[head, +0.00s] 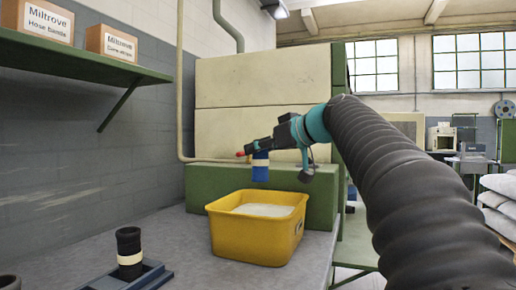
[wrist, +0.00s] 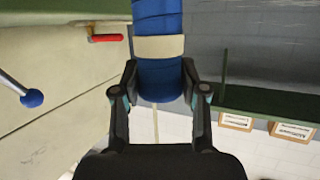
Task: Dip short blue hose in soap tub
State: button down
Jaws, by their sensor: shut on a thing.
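My gripper (head: 262,152) is shut on the short blue hose (head: 261,172), which hangs upright below it. In the wrist view the blue hose (wrist: 159,85) with a cream band sits between both fingers. The soap tub (head: 246,240) is a yellow tub on the grey bench, with whitish liquid (head: 262,210) inside. In the head view the hose appears above the tub's back rim, with a gap below its lower end. Its exact depth over the tub is hard to tell.
A black hose with a cream band (head: 129,262) stands in a dark holder (head: 150,276) at the front left. A green and cream machine (head: 262,80) stands behind the tub. A green shelf (head: 70,58) with labelled boxes is on the left wall.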

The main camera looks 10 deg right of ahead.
jog(key=shift+d+f+b, duration=0.1)
jog(key=shift+f+b, duration=0.95)
jog(key=shift+f, duration=0.35)
notch_tip(320, 180, down, 9)
jog(key=b, duration=0.7)
jog(key=shift+b, duration=0.4)
notch_tip(320, 180, up, 12)
jog(key=p, duration=0.9)
jog(key=shift+p, duration=0.35)
